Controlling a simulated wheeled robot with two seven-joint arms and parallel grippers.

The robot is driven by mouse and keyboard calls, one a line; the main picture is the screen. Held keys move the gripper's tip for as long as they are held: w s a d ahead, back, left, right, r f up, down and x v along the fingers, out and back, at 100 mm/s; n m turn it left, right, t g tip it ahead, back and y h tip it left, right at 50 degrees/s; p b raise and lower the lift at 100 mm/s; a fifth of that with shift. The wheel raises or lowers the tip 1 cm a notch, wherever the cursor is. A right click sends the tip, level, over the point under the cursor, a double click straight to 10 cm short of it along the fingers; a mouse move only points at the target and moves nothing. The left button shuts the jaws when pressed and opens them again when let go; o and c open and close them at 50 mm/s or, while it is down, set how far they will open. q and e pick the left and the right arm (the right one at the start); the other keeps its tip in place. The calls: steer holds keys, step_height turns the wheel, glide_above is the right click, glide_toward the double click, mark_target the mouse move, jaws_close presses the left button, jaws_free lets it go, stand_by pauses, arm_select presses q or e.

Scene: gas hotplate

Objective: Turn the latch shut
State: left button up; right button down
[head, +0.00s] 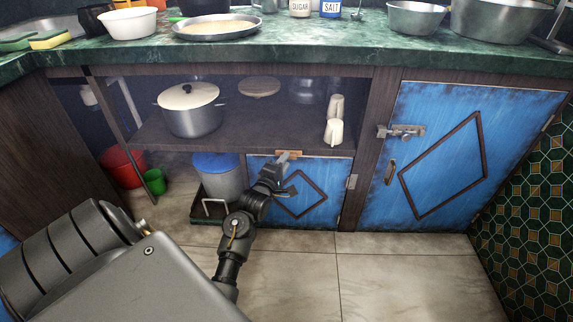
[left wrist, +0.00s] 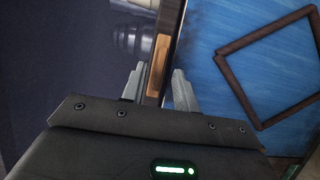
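The small wooden turn latch (head: 290,153) sits on the shelf edge above the small blue door (head: 322,178), lying lengthwise along that edge. In the left wrist view the latch (left wrist: 158,66) shows as a light brown bar between my fingertips. My left gripper (head: 284,160) is at the latch with its fingers apart, one on each side of it; it also shows in the left wrist view (left wrist: 158,90). I cannot tell whether either finger touches the latch. The blue door is hinged on its right. My right gripper is not in view.
A larger blue door (head: 440,150) with a metal bolt (head: 402,131) is to the right. A lidded pot (head: 191,112) and white cups (head: 334,130) stand on the open shelf. A blue-lidded bin (head: 218,178) stands left of the small door. The tile floor in front is clear.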

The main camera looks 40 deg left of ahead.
arm_select(q)
steer(key=shift+x, duration=0.85)
steer(key=shift+c, duration=0.3)
jaws_close()
